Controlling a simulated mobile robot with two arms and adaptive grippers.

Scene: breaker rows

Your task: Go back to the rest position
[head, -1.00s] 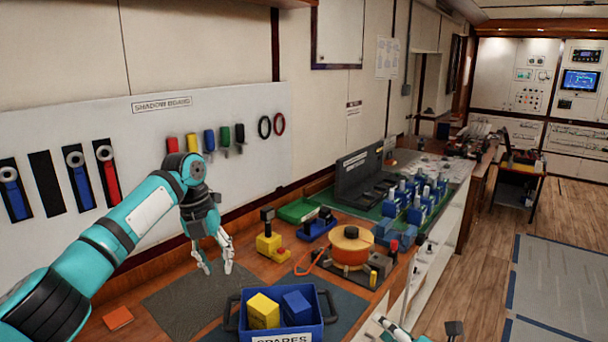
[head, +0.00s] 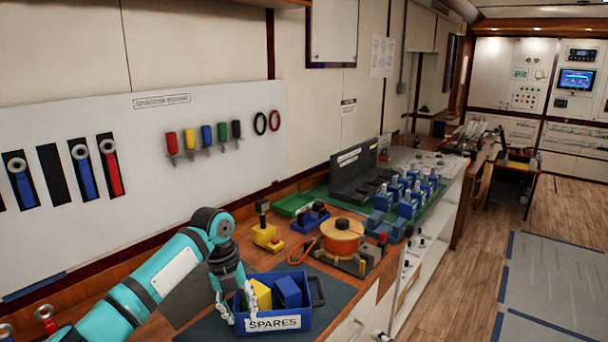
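My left arm comes in from the lower left. Its gripper (head: 237,306) points down at the left end of the blue SPARES bin (head: 322,312). Its fingers look spread, with nothing seen between them. It overlaps the bin's left wall in the picture; I cannot tell whether it touches. A yellow block (head: 260,295) and a blue block (head: 287,291) sit in the bin. Of my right arm, only a small piece shows at the bottom edge, right of centre; its gripper's state cannot be made out.
A yellow device (head: 267,238), an orange reel (head: 342,238) and several blue breakers stand on the bench behind the bin. A shadow board (head: 200,175) with tools hangs on the wall.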

